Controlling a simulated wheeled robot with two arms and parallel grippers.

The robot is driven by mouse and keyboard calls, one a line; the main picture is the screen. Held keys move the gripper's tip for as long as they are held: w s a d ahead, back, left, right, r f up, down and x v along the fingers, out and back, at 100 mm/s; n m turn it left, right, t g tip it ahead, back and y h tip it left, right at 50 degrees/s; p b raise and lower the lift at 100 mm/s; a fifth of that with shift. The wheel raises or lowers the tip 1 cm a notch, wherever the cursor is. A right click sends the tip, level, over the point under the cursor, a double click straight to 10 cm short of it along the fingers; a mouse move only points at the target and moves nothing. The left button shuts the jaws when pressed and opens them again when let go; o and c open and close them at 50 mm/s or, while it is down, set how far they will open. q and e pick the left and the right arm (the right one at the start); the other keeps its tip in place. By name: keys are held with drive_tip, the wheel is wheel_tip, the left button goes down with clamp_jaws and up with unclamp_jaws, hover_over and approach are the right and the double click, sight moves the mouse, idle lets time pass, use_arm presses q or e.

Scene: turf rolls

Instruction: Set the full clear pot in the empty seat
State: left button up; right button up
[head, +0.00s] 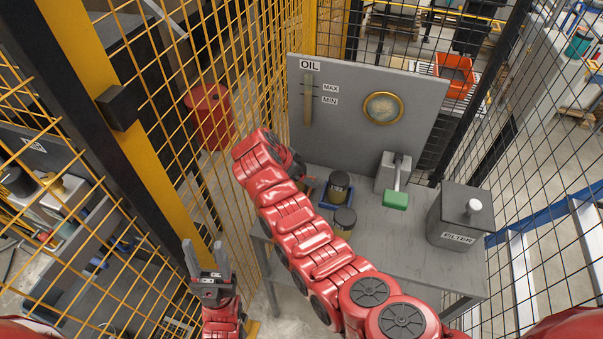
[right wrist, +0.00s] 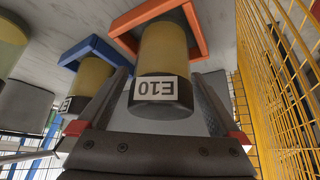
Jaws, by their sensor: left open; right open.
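A pot with a yellowish body, dark cap and white E10 label (right wrist: 162,92) stands at an orange square seat (right wrist: 192,18) in the right wrist view. My right gripper (right wrist: 160,80) is open, with its fingers on either side of this pot; I cannot tell whether they touch it. In the head view my right arm hides this gripper. A second pot (head: 339,186) stands in a blue seat (head: 325,203); the blue seat also shows in the right wrist view (right wrist: 75,50). A third pot (head: 344,219) stands nearer. My left gripper (head: 205,252) is open and empty, left of the table. No empty seat shows clearly.
The grey table (head: 395,238) carries a grey FILTER box (head: 458,222) at right and a green-handled lever (head: 396,198). A grey OIL panel (head: 350,115) with a round gauge (head: 383,108) rises behind. Yellow mesh fencing (head: 262,75) stands close at left.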

drive_tip(key=shift+r+p, duration=0.35)
drive_tip(key=shift+p, duration=0.15)
drive_tip(key=shift+a+b+v, duration=0.2)
drive_tip(key=shift+b+v, duration=0.8)
drive_tip(key=shift+v, duration=0.15)
drive_tip(key=p+v, duration=0.2)
drive_tip(key=v, duration=0.7)
drive_tip(key=shift+r, duration=0.15)
drive_tip(key=shift+s+d, duration=0.1)
